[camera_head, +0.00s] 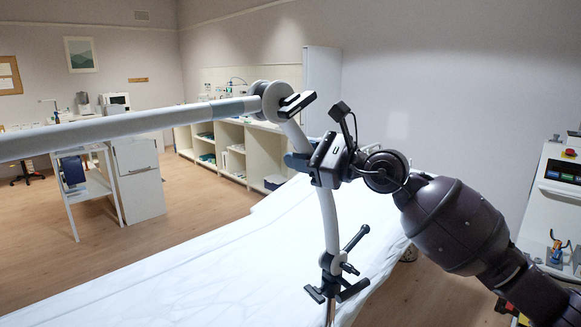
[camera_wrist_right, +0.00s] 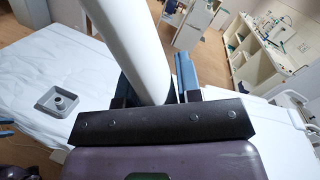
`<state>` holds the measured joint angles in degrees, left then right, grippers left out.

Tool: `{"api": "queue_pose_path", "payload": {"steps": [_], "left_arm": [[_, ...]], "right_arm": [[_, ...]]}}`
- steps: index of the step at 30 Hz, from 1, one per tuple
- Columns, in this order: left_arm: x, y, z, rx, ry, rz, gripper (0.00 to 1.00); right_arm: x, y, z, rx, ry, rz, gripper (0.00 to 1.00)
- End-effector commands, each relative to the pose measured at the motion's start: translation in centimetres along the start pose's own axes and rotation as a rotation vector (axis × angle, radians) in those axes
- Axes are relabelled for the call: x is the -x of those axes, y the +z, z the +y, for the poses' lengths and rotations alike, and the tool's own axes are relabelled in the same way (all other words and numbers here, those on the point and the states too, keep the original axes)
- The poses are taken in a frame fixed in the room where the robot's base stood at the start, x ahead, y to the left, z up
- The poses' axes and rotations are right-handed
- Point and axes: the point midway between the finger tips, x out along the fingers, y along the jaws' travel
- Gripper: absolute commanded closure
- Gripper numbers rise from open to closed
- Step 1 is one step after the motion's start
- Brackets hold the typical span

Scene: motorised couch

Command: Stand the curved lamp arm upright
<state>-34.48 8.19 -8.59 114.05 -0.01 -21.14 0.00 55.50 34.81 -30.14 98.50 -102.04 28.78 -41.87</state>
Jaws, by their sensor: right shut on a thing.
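The curved lamp arm (camera_head: 329,216) is a white tube that rises from a dark clamp (camera_head: 335,278) at the bottom of the head view. It bends up and left to a round joint (camera_head: 275,101). From the joint a long straight pale arm (camera_head: 120,125) runs to the left edge, close to level. My right gripper (camera_head: 301,160) is shut on the curved arm in its upper half. In the right wrist view, the white tube (camera_wrist_right: 138,45) passes between my two fingers, and the grip's lower part is hidden by the gripper body.
The couch (camera_head: 130,295) with a white cover lies below the lamp. A grey square fitting (camera_wrist_right: 58,101) shows on the white surface in the wrist view. Open shelves (camera_head: 232,150) and a white trolley (camera_head: 95,190) stand behind. A machine (camera_head: 558,205) stands at the right.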

Motion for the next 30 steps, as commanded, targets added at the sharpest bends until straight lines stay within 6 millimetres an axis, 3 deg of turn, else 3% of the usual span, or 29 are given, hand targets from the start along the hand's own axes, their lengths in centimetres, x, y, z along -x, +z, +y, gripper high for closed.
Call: {"api": "queue_pose_path", "payload": {"steps": [1, 6, 12, 15, 22, 30], "left_arm": [[-0.4, 0.9, 0.1, 0.000, 0.001, -0.007, 0.57], [-1.1, 3.0, 0.3, 0.001, 0.003, -0.027, 0.57], [-1.8, 5.1, 0.5, 0.001, 0.005, -0.053, 0.57], [-1.9, 5.2, 0.6, 0.000, 0.006, -0.055, 0.57], [-2.6, 3.9, 0.8, -0.003, 0.010, -0.025, 0.57], [-2.5, 3.9, 0.7, -0.006, 0.010, -0.025, 0.57]], "right_arm": [[0.5, -0.2, -2.0, -0.038, -0.028, -0.015, 1.00], [1.5, -1.5, -5.6, -0.161, -0.049, -0.038, 1.00], [2.5, -2.8, -9.2, -0.279, -0.069, -0.064, 1.00], [2.9, -3.4, -10.5, -0.323, -0.077, -0.074, 1.00], [3.4, -4.0, -12.0, -0.376, -0.084, -0.086, 1.00], [3.5, -3.9, -12.2, -0.383, -0.084, -0.088, 1.00]]}}
